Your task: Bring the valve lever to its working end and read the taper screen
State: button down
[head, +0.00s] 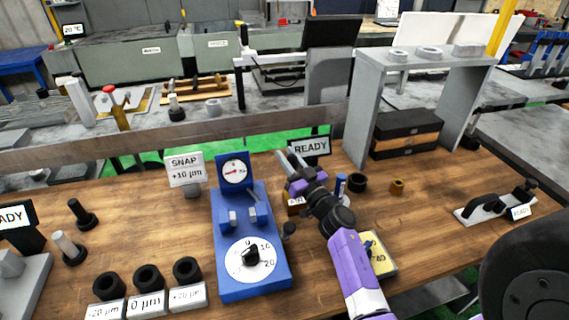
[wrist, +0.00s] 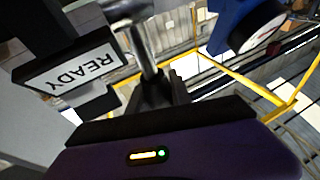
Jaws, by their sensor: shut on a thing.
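My gripper (head: 293,168) is at the back middle of the wooden bench, just in front of a black screen reading READY (head: 310,147). In the wrist view my gripper (wrist: 160,92) is shut on a grey metal rod, which I take as the valve lever (wrist: 146,45); its top meets a crosspiece. The lever leans slightly in that view. The READY screen (wrist: 70,70) is beside it at left, on a dark housing. Which screen is the taper screen is not marked. My arm hides most of the lever's base in the head view.
A blue dial gauge (head: 225,255) stands left of my arm, with a SNAP +10 µm sign (head: 186,170) behind it. Black rings (head: 148,277) stand front left. A grey arch (head: 362,115) stands back right. The bench's middle right is mostly clear.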

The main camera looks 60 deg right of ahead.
jog(key=shift+f, duration=0.1)
jog(key=c, duration=1.2)
grip_release()
jog(key=shift+o, duration=0.2)
notch_tip(320, 180, up, 20)
jog(key=p, duration=1.1)
